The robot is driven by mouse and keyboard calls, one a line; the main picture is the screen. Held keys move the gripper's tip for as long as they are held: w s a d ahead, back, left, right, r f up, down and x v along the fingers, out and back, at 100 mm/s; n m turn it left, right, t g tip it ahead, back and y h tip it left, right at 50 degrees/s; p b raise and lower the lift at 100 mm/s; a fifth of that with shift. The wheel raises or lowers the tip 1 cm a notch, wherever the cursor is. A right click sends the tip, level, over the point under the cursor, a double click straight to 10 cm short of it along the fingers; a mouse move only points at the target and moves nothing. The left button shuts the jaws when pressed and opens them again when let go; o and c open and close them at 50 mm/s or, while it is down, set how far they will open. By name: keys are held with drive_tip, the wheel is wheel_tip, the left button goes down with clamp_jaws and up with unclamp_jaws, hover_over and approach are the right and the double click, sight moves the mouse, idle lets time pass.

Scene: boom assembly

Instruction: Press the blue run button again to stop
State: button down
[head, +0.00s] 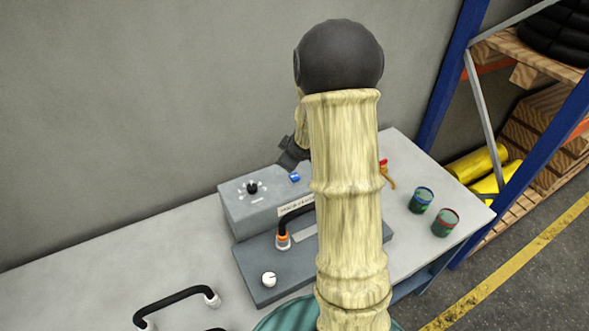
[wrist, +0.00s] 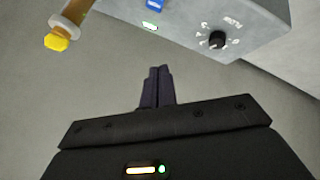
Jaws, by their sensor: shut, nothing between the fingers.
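The blue run button (head: 294,177) is on the grey control box (head: 240,213), to the right of a black knob (head: 252,187). In the wrist view the blue button (wrist: 155,4) is cut by the top edge, with a lit green indicator (wrist: 151,26) beside it. My gripper (head: 286,160) is by the box, close to the button in the head view. In the wrist view my gripper (wrist: 157,70) has its dark fingers together and empty, with a visible gap between fingertips and button. My arm hides part of the box's right side.
A grey base plate (head: 262,290) with a white knob and a black handle (head: 297,217) sits before the box. Two cups (head: 420,200) (head: 445,222) stand at the right, near the table edge. A yellow-tipped part (wrist: 57,42) shows at the wrist view's upper left. The wall is behind.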

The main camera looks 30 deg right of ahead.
drive_tip(key=w+d+f+n+t+y+p, duration=0.1)
drive_tip(key=w+d+f+n+y+p, duration=0.1)
drive_tip(key=w+d+f+n, duration=0.1)
drive_tip(key=shift+w+d+n+y, duration=0.4)
drive_tip(key=shift+w+d+n, duration=0.35)
drive_tip(key=shift+d+n, duration=0.15)
drive_tip(key=shift+f, duration=0.1)
